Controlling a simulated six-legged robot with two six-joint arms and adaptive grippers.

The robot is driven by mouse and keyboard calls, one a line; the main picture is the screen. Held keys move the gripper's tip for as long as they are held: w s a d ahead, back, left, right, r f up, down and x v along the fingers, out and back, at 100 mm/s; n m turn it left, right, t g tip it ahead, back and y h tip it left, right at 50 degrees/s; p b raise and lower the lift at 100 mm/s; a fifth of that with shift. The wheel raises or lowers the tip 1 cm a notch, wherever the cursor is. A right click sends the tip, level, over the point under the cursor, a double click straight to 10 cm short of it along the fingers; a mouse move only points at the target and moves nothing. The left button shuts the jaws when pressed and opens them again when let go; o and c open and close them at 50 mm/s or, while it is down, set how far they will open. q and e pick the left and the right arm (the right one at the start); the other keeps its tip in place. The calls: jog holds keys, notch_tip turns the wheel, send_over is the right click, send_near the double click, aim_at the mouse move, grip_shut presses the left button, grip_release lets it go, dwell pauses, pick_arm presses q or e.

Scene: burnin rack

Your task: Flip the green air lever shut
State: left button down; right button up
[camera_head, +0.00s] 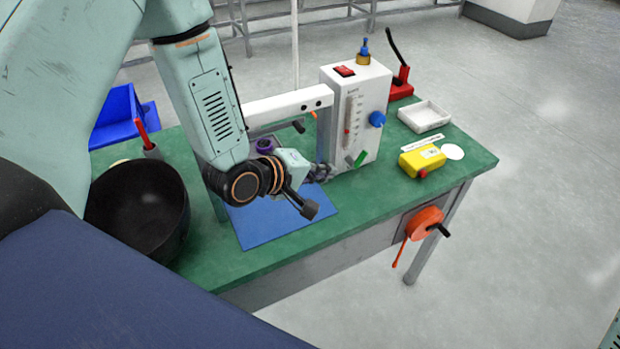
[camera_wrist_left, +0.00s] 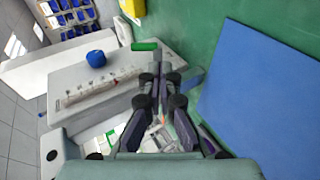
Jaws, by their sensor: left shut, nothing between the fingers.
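The green air lever (camera_head: 361,158) sticks out at a slant from the lower front of the white box (camera_head: 365,100). In the left wrist view the lever (camera_wrist_left: 145,46) is a short green bar at the edge of the box (camera_wrist_left: 95,88). My left gripper (camera_head: 322,173) is low beside the box, to the left of the lever in the head view. Its fingers (camera_wrist_left: 160,68) are shut and empty, with the tips just short of the lever and apart from it as far as I can see. My right gripper is in neither view.
A blue knob (camera_head: 377,119) sits above the lever on the box. A yellow box (camera_head: 422,161) with a red button and a white tray (camera_head: 424,116) stand to the right. A blue mat (camera_head: 275,225) lies under my arm. A black bowl (camera_head: 138,212) is at left.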

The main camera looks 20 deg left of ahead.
pick_arm(q)
jog(key=shift+s+a, duration=0.25)
jog(key=shift+s, duration=0.35)
jog(key=shift+s+a, duration=0.3)
jog(key=shift+s, duration=0.3)
jog(key=shift+s+a, duration=0.25)
jog(key=shift+s, duration=0.35)
jog(key=shift+w, duration=0.1)
